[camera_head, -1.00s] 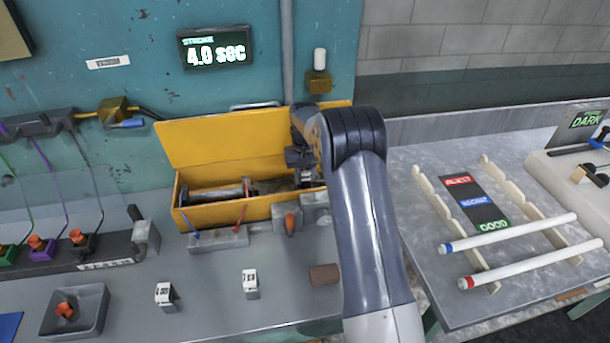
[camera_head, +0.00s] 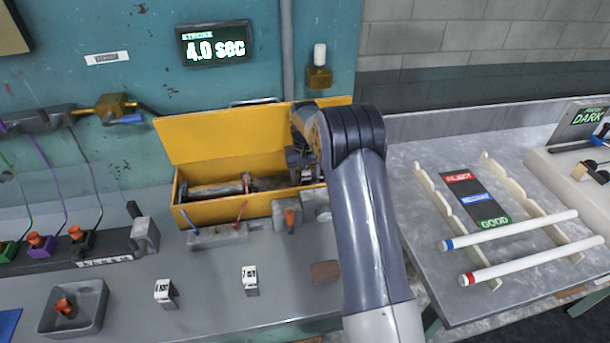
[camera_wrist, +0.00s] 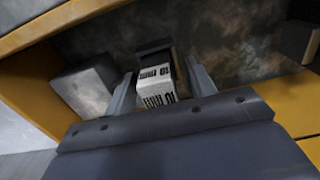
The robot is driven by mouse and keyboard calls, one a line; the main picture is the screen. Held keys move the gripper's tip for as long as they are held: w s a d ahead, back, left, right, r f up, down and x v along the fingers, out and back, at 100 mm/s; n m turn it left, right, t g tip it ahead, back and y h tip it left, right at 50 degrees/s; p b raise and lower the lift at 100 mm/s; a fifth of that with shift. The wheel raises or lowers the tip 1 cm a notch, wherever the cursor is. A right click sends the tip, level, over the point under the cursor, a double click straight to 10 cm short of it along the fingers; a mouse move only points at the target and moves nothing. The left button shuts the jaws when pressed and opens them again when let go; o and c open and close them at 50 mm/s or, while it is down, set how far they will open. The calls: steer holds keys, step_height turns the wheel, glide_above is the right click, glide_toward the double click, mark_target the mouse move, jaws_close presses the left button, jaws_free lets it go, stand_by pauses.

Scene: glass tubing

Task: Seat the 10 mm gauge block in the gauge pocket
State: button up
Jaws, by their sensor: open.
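A pale block with a black-and-white printed label (camera_wrist: 157,86), apparently the 10 mm gauge block, stands between my fingers in the wrist view. My gripper (camera_wrist: 160,68) is open, with one finger on each side of the block. A dark, squared holder (camera_wrist: 155,50) is right behind the block, apparently the gauge pocket. I cannot tell how deep the block sits in it. In the head view my gripper (camera_head: 303,168) is at the right end of the open yellow box (camera_head: 250,208). The block is not discernible there.
Two other white-labelled blocks (camera_head: 165,291) (camera_head: 250,279) stand apart on the grey bench. A brown piece (camera_head: 324,271) lies right of them. A grey block (camera_wrist: 85,88) is left of my fingers. The yellow lid (camera_head: 225,137) stands open behind the box.

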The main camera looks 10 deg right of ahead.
step_height(320, 180, up, 11)
steer(key=shift+f+b, duration=0.1)
steer(key=shift+b, duration=0.55)
step_height(320, 180, down, 10)
steer(key=shift+f+p, duration=0.2)
steer(key=shift+p, duration=0.5)
steer(key=shift+r+p, duration=0.3)
steer(key=shift+r, duration=0.1)
